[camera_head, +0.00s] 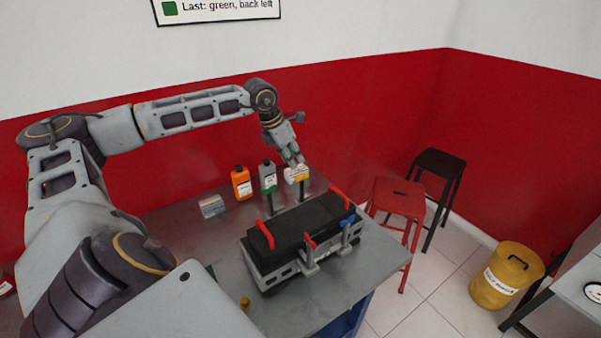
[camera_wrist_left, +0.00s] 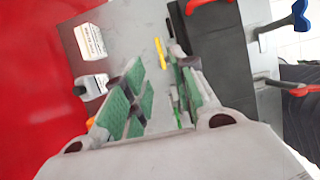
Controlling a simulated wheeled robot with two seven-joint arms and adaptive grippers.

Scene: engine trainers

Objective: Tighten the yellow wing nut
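The yellow wing nut (camera_wrist_left: 160,52) shows as a narrow yellow bar beside the black-topped engine trainer (camera_wrist_left: 217,60) in the left wrist view, a little beyond my fingertips. In the head view, yellow (camera_head: 299,178) shows at the top of a dark post behind the engine trainer (camera_head: 262,268), against a white bottle. My left gripper (camera_head: 298,163) hangs just above that post, pointing down. Its green-padded fingers (camera_wrist_left: 155,85) are apart with nothing held. I see no contact with the wing nut. A blue wing nut (camera_head: 347,221) stands at the trainer's right. My right gripper is out of view.
Orange (camera_head: 241,183) and grey (camera_head: 268,177) bottles and a small box (camera_head: 212,206) stand behind the trainer. A small yellow object (camera_head: 245,303) is at the front. The grey table (camera_head: 375,255) is clear to the right.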

